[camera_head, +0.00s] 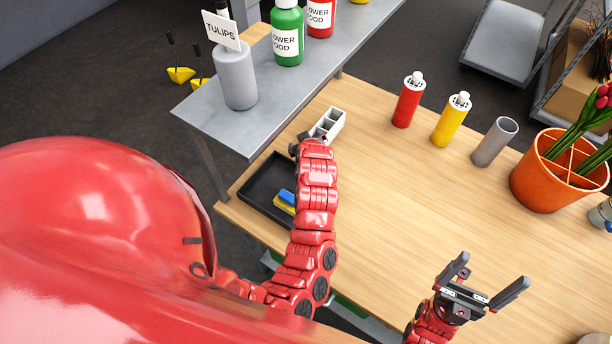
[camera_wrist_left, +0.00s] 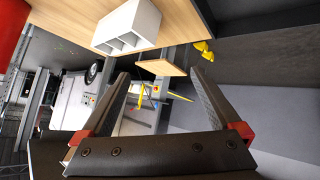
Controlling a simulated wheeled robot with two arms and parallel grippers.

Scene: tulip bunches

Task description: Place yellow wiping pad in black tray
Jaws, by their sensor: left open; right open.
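The black tray (camera_head: 257,187) lies at the left edge of the wooden table, partly hidden behind my left arm. Inside it, against my arm in the picture, sits a small yellow pad (camera_head: 283,207) with a blue piece (camera_head: 287,195) over or beside it; I cannot tell whether these are one thing. My left gripper (camera_head: 310,139) is beyond the tray, near a white divided box; its fingers hardly show there. In the left wrist view the left gripper (camera_wrist_left: 160,76) is open with nothing between its fingers. My right gripper (camera_head: 484,272) is open and empty over the table's front right.
The white divided box (camera_head: 332,124) stands on the table. Red (camera_head: 408,102) and yellow (camera_head: 450,121) shakers, a grey cup (camera_head: 494,143) and an orange pot (camera_head: 545,180) stand along the back right. A grey shelf (camera_head: 270,92) with bottles rises behind the tray. The table's middle is clear.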

